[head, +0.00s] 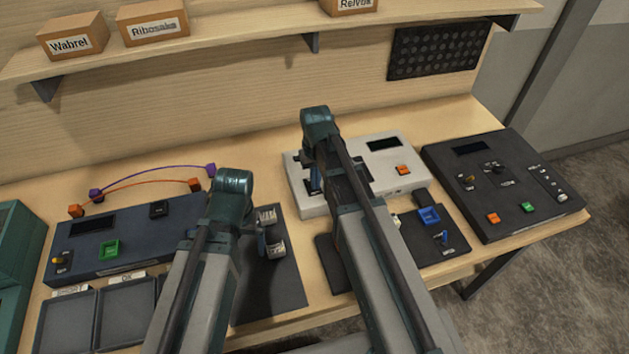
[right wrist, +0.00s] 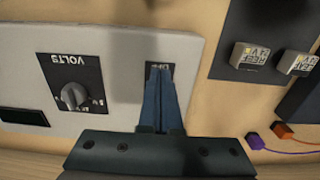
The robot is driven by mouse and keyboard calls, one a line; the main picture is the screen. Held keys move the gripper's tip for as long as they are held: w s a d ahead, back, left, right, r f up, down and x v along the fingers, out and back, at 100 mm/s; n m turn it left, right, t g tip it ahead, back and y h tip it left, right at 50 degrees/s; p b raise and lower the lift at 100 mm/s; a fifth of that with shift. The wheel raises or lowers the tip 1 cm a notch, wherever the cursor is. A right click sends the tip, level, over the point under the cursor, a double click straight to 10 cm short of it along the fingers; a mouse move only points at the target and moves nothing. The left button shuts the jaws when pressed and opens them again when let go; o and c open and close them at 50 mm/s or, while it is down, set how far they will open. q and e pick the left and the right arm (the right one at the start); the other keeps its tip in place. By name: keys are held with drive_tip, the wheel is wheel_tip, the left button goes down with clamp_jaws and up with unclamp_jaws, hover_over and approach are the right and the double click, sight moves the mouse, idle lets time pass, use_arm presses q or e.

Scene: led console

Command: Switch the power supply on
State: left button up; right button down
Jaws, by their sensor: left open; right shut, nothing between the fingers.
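The power supply appears to be the light grey console (head: 415,150) at the back centre, with a dark display (head: 383,144) and an orange button (head: 403,170). In the right wrist view its panel (right wrist: 110,48) is upside down, with a VOLTS knob (right wrist: 73,95) and a small dark plate (right wrist: 164,68). My right gripper (right wrist: 160,72) is shut and empty, its tips over that plate, hiding most of it. I cannot tell whether they touch it. In the head view the right gripper (head: 314,180) is over the console's left part. My left gripper (head: 262,242) is open, above the dark mat.
The dark mat (head: 285,290) holds small labelled blocks. A dark blue console (head: 125,262) and trays (head: 65,325) are at left. A black console (head: 510,200) is at right. A dark board (head: 455,245) with a blue part lies front right. A shelf with boxes is above.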

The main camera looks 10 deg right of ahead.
drive_tip(key=shift+w, duration=0.85)
use_arm(q)
wheel_tip(320, 180, up, 7)
drive_tip(key=p, duration=0.7)
use_arm(e)
wheel_tip(320, 180, up, 7)
drive_tip(key=shift+s, duration=0.45)
use_arm(q)
drive_tip(key=shift+f, duration=0.1)
use_arm(e)
drive_tip(key=shift+s+a+f, duration=0.1)
